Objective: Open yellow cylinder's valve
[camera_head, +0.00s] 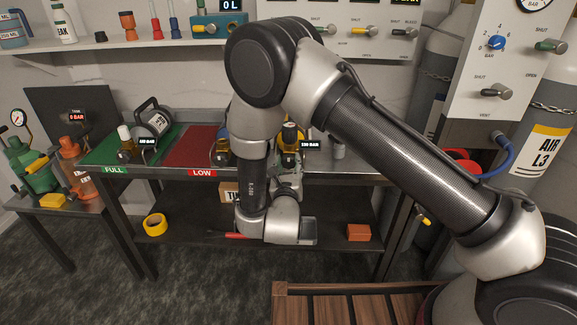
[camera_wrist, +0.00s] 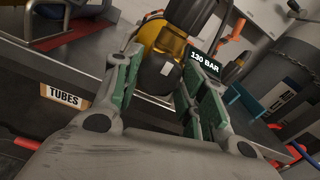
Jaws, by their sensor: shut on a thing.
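The yellow cylinder (camera_wrist: 166,42) shows in the wrist view just beyond my fingers, with a dark round valve knob (camera_wrist: 154,74) facing me. A "130 BAR" readout (camera_wrist: 204,65) is beside it. My gripper (camera_wrist: 164,68), with green-padded fingers, is shut on the valve knob, one finger on each side. The exact contact is hard to see.
The bench has a green FULL mat (camera_head: 95,157) and a red LOW mat (camera_head: 190,148). Another bottle (camera_head: 222,149) stands left of my arm. A valve panel (camera_head: 500,65) is at right.

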